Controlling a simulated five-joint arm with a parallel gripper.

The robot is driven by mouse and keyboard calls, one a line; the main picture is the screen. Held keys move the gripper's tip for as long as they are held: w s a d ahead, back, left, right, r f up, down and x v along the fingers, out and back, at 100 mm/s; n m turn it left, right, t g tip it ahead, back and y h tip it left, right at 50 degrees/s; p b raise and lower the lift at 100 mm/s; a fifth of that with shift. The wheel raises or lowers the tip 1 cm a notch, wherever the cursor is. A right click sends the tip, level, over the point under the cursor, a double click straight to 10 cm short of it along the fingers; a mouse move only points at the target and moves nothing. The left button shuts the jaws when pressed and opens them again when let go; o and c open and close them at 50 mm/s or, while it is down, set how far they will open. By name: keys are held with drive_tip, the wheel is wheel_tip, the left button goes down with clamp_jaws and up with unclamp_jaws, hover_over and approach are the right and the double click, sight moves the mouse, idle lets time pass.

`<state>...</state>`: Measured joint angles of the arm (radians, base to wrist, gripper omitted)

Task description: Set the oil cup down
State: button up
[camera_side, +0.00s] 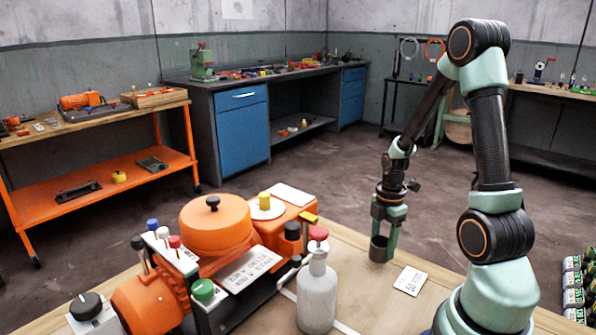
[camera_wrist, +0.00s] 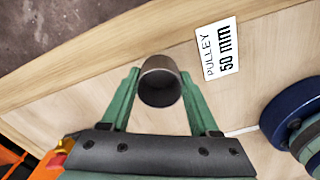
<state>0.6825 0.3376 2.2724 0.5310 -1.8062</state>
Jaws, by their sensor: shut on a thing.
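The oil cup (camera_wrist: 160,88) is a small dark grey cylinder with an open round mouth. In the wrist view it sits between the two green fingers of my gripper (camera_wrist: 160,76), which is shut on its sides. In the side view the cup (camera_side: 378,250) hangs upright under my gripper (camera_side: 387,238), at the far edge of the light wooden table. Its base is at or very near the tabletop; I cannot tell whether it touches.
A white card reading "PULLEY 50 mm" (camera_wrist: 217,52) lies beside the cup on the wooden table (camera_wrist: 70,95). An orange machine (camera_side: 215,225) and a grey bottle with a red cap (camera_side: 317,295) stand to the left. Bare wood surrounds the cup.

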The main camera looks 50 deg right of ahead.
drive_tip(key=shift+f+n, duration=0.15)
drive_tip(key=shift+n, duration=0.15)
drive_tip(key=shift+w, duration=0.35)
drive_tip(key=w, duration=1.4)
drive_tip(key=shift+w+f, duration=0.25)
drive_tip(key=shift+w, duration=0.55)
drive_tip(key=shift+w+f, duration=0.25)
drive_tip(key=shift+w, duration=0.5)
drive_tip(key=shift+f, duration=0.25)
drive_tip(key=shift+f, duration=0.1)
drive_tip(key=o, duration=1.4)
